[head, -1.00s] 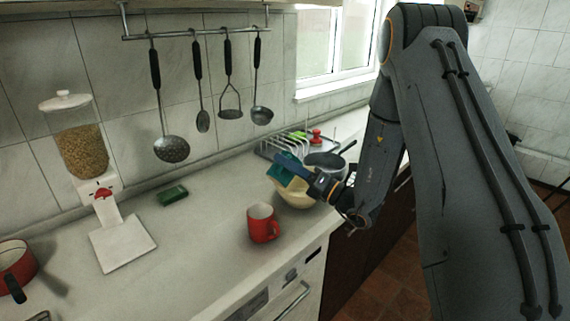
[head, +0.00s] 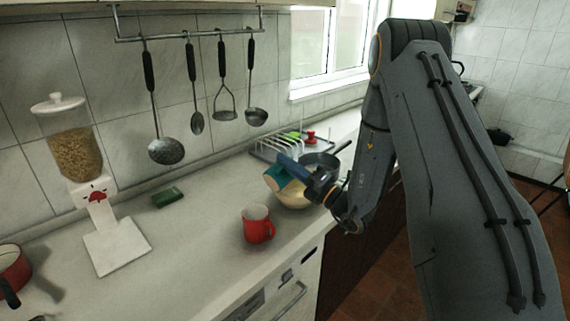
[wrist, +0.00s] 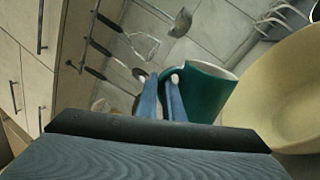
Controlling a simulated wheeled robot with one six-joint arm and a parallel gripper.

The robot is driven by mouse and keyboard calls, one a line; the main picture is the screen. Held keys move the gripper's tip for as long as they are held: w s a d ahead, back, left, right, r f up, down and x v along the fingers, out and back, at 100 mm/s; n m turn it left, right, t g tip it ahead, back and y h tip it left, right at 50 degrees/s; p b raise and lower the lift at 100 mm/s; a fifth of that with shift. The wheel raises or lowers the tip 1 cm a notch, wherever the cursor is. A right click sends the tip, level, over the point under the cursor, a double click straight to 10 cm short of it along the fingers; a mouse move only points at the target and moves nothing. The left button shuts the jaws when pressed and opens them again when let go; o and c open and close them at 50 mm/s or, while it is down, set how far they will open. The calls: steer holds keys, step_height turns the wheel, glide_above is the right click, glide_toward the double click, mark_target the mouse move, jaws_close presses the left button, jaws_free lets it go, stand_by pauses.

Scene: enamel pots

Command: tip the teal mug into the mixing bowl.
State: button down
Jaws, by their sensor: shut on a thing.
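The teal mug (head: 274,178) is in my gripper (head: 288,166), over the left side of the cream mixing bowl (head: 294,198) in the head view. The mug is tilted, with part of its pale inside showing. In the wrist view the blue fingers of my gripper (wrist: 161,84) are shut on the handle of the teal mug (wrist: 208,97). The mixing bowl (wrist: 283,92) is close beside the mug there, at the right. I cannot see what is in the mug or whether anything falls from it.
A red mug (head: 257,224) stands on the counter in front of the bowl. A green sponge (head: 168,197) and a cereal dispenser (head: 82,155) stand further left, with clear counter between.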

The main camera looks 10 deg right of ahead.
steer(key=shift+w+d+f+m+t+h, duration=0.2)
steer(key=shift+w+d+m+t+h, duration=0.1)
steer(key=shift+w+d+m, duration=0.5)
steer(key=shift+w+d+r+m+t+h+p, duration=0.15)
steer(key=shift+w+d+r+m+h+p, duration=0.2)
steer(key=shift+m, duration=0.5)
steer(key=shift+w+d+r+m+t+h+p, duration=0.1)
steer(key=shift+d+m+t+p, duration=0.1)
steer(key=shift+d+m, duration=0.45)
steer(key=shift+w+d+r+m+t+h+p, duration=0.15)
steer(key=shift+w+d+r+m+h+p, duration=0.1)
steer(key=shift+m, duration=0.75)
steer(key=d+m+h, duration=0.1)
steer(key=m, duration=0.1)
steer(key=w+d+m+h+p, duration=0.1)
steer(key=m, duration=0.1)
steer(key=w+d+m+t, duration=0.1)
steer(key=m, duration=0.1)
steer(key=shift+w+d+r+h, duration=0.1)
steer(key=shift+w+h, duration=0.1)
steer(key=shift+h, duration=0.2)
steer(key=n+y+b, duration=0.1)
steer(key=n, duration=0.2)
steer(key=r+n+g+y+b, duration=0.1)
steer(key=n, duration=0.2)
steer(key=shift+r+n+y, duration=0.1)
steer(key=shift+n+y, duration=0.3)
